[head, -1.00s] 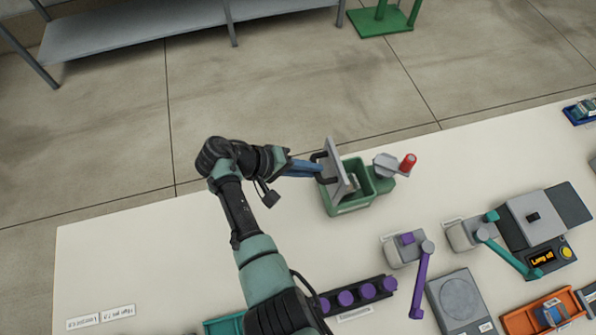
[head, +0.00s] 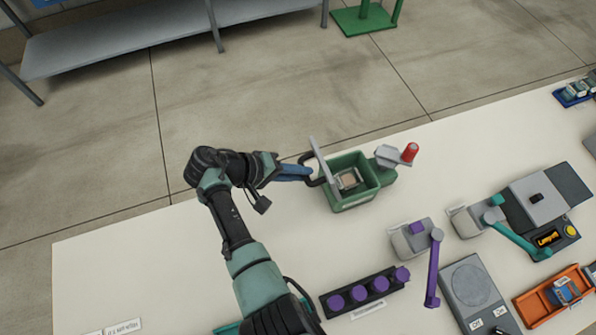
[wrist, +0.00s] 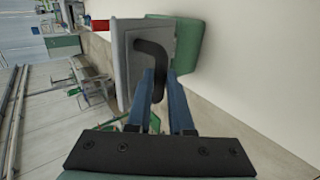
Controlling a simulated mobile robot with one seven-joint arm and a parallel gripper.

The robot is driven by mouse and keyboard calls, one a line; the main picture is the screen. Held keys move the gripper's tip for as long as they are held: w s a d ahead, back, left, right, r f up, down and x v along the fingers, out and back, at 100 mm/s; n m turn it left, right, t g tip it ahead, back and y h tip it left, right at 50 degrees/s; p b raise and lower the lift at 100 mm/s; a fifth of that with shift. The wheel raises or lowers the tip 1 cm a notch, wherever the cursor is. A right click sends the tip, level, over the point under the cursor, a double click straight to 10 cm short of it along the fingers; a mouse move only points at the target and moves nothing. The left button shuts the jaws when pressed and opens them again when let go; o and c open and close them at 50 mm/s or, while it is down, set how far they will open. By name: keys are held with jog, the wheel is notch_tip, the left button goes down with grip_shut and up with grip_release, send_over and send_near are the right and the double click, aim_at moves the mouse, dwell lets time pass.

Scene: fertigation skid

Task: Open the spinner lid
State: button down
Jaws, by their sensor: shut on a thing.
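The spinner is a green open-topped box (head: 352,199) with a crank with a red knob (head: 410,151) on its right side. Its grey lid (head: 321,158) stands up steeply at the box's left edge, leaving the inside exposed. A tan, pale block (head: 348,179) shows inside. My gripper (head: 307,173) is left of the lid, with its blue fingers shut on the lid's black handle. In the wrist view, the black curved handle (wrist: 150,60) passes between the blue fingers, against the grey lid (wrist: 124,70).
A black rack with purple knobs (head: 361,292) stands in front of the spinner. A grey unit with a purple lever (head: 434,270), a flat scale (head: 468,283) and an orange tray (head: 553,297) are to the right.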

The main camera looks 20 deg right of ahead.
jog(key=shift+s+f, duration=0.35)
jog(key=shift+f, duration=0.25)
jog(key=c, duration=1)
grip_release()
jog(key=shift+w, duration=0.1)
jog(key=shift+o, duration=1)
jog(key=shift+w, duration=0.2)
jog(key=b+v, duration=0.2)
jog(key=v, duration=1.1)
jog(key=shift+r, duration=0.15)
jog(key=shift+w+d, duration=0.1)
jog(key=shift+w, duration=0.05)
